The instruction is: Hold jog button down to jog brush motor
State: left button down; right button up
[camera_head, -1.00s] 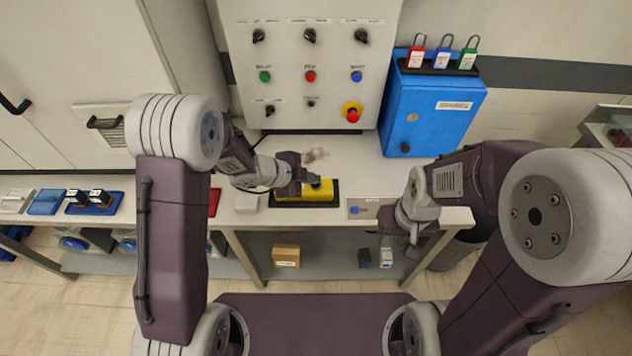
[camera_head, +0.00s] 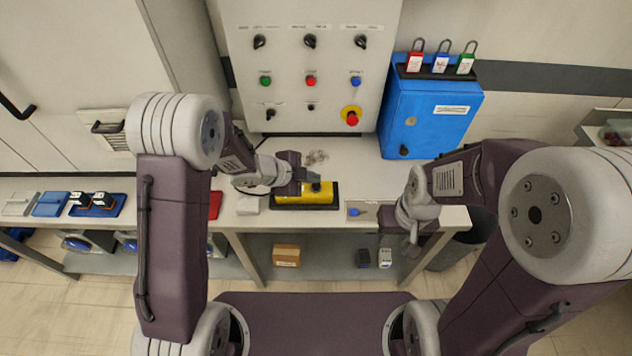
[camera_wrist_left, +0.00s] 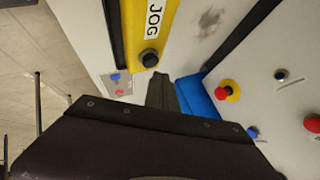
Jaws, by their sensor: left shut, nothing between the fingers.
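The yellow jog box (camera_head: 322,195) lies in a dark tray on the bench, below the control panel. In the left wrist view its yellow face (camera_wrist_left: 150,20) carries a white JOG label and a round black jog button (camera_wrist_left: 149,58). My left gripper (camera_head: 308,186) is at the box, partly covering it in the head view. In the left wrist view the left fingertips (camera_wrist_left: 160,80) are shut and empty, close to the button; I cannot tell whether they touch it. My right gripper (camera_head: 413,240) hangs by the bench's front edge, its jaws unclear.
The control panel (camera_head: 285,95) at the back has knobs, coloured buttons and a red emergency stop (camera_head: 351,117). A blue cabinet (camera_head: 430,120) stands to its right, with padlocks above. A small tagged plate (camera_head: 361,211) lies right of the box. Grey and red items lie left.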

aim_at(313, 186)
pick_arm(q)
jog(key=shift+r, duration=0.15)
notch_tip(313, 186, up, 5)
jog(key=p, duration=0.5)
dwell(0.3)
